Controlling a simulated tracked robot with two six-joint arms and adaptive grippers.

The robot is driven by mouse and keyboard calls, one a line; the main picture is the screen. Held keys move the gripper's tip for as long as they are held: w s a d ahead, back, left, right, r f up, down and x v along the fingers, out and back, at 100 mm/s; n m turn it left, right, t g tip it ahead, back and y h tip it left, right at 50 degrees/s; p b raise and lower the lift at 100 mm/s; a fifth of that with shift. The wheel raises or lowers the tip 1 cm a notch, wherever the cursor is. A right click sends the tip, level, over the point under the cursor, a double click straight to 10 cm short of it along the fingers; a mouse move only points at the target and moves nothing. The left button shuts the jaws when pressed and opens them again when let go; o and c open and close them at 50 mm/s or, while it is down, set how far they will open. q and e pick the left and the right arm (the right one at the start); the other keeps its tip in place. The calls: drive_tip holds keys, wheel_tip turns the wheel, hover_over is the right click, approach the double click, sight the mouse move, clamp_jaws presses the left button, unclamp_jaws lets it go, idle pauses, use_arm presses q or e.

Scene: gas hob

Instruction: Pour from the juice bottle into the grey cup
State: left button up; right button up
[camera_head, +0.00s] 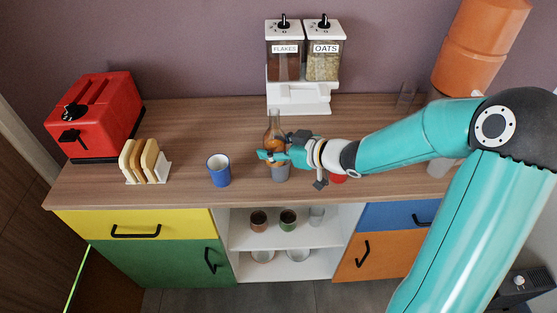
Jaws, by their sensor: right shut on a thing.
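The juice bottle (275,127), clear with orange contents, stands upright or nearly so near the middle of the wooden counter. My right gripper (272,154) reaches in from the right and is shut on it, hiding its lower part. The grey cup (281,173) shows just below the gripper, in front of the bottle. Its upper part is hidden by the gripper, and I cannot tell whether bottle and cup touch. My left gripper is not in view.
A blue cup (218,171) stands left of the grey cup. A toast rack (146,163) and red toaster (103,114) are farther left. A cereal dispenser (304,65) stands behind the bottle. A red object (339,179) is partly hidden by my right arm. An orange cylinder (478,45) is behind it.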

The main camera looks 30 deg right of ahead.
sight(281, 135)
drive_tip(key=shift+r+p, duration=2)
drive_tip(key=shift+r, duration=0.1)
